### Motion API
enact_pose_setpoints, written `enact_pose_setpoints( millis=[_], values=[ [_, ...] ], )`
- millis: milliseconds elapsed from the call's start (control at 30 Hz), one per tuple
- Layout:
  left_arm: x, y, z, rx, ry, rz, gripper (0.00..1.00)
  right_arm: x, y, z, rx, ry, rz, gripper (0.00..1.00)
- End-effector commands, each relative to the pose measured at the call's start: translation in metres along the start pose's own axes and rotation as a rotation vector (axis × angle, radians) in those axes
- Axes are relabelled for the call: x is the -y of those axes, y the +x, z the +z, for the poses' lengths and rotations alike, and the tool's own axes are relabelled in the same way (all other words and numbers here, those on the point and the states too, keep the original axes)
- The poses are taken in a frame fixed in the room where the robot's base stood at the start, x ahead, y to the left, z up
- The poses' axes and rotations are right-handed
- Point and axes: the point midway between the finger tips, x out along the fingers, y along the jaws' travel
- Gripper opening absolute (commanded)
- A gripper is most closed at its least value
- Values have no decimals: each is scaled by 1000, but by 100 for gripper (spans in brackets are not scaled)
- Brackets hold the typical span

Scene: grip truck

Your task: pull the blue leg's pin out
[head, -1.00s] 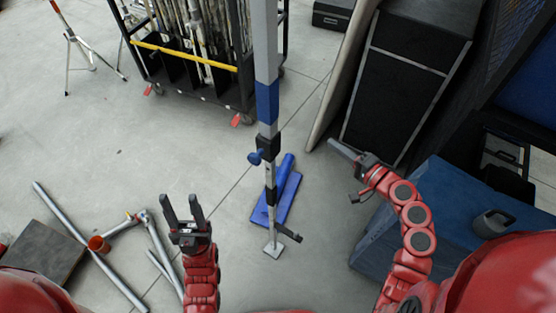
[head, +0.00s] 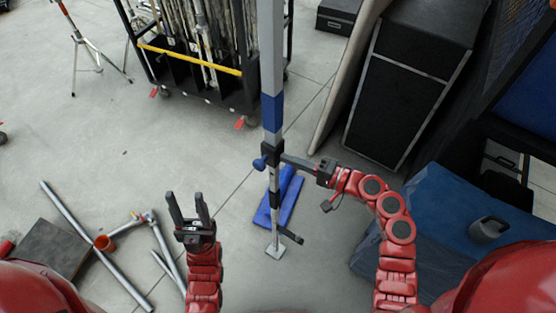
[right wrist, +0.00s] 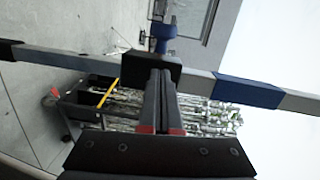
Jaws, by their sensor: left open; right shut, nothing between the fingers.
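The leg with the blue band (head: 272,112) stands upright as a grey pole on a small square foot (head: 275,251). A black collar (head: 272,149) sits below the band, with a blue knob (head: 260,163) on its left side. In the right wrist view the leg runs sideways, with its blue band (right wrist: 248,91), black collar (right wrist: 140,69) and blue knob (right wrist: 166,27) behind the collar. My right gripper (head: 284,158) is shut and empty, its tips at the collar's side opposite the knob; I cannot tell if they touch. My left gripper (head: 188,206) is open and empty, left of the leg.
A blue flat piece (head: 287,207) lies on the floor behind the leg's base. A black cart (head: 210,95) with poles stands behind. Loose grey tubes (head: 80,225) lie at left. A black case (head: 395,110) and a blue-covered block (head: 440,210) stand at right.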

Motion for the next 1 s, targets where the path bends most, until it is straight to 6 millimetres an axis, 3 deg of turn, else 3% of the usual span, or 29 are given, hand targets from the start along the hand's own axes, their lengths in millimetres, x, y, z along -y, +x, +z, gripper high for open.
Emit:
enact_pose_setpoints(
  millis=[33, 233, 733, 1000],
  values=[
    [0, 9, -2, 0, 0, 0, 50, 3, 7, 10, 9, 3, 2, 0],
    [1, 18, -3, 0, 0, 0, 50, 1, 22, 25, 5, 2, 1, 0],
    [1, 19, -3, 0, 0, 0, 50, 0, 26, 31, 1, 1, 0, 0],
    [1, 19, -3, 0, 0, 0, 50, 2, 30, 73, 0, 2, -2, 0]
  ],
)
